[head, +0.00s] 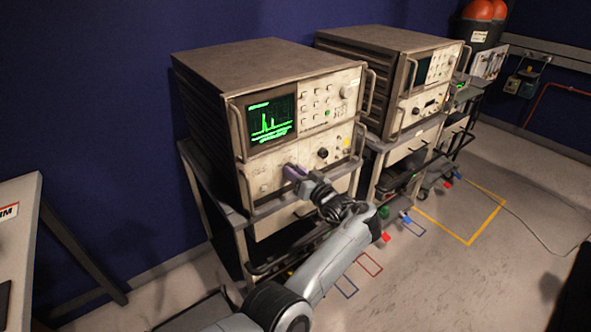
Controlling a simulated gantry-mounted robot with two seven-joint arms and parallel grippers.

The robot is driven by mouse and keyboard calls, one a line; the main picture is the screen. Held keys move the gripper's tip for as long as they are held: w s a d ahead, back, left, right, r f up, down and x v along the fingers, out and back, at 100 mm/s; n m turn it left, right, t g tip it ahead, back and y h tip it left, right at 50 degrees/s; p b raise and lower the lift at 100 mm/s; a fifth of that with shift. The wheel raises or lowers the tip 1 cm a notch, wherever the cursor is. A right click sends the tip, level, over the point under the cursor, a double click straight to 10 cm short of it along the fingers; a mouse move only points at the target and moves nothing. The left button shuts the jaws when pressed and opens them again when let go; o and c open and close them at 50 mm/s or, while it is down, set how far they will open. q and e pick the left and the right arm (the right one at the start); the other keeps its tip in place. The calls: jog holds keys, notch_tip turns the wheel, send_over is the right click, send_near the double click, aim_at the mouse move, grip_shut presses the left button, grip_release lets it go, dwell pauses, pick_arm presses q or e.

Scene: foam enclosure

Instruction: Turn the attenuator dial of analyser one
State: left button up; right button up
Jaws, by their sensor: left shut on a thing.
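The near analyser (205,57) is a beige and brown instrument on a cart, with a lit green trace on its screen (271,119). I take it to be analyser one. My left gripper (292,171) reaches up to the lower part of its front panel, and its purple-grey fingers are shut at the panel. The dial between the fingers is hidden by them. A black knob (323,153) shows to the right of the fingers, apart from them. A larger pale knob (346,91) sits at the panel's upper right. My right gripper is out of view.
A second analyser (360,39) stands on its own cart to the right, its screen dark. Handles (360,143) stick out at the near panel's sides. A white table (20,215) is at the left. Floor at the right, with a yellow outline (440,233), is mostly clear.

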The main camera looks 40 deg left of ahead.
pick_arm(q)
jog(key=shift+m+p, duration=0.4)
jog(key=shift+m, duration=1.3)
jog(key=o, duration=1)
jog(key=shift+o, duration=0.2)
jog(key=p+v, duration=0.1)
jog(key=v, duration=1)
jog(key=shift+a, duration=0.1)
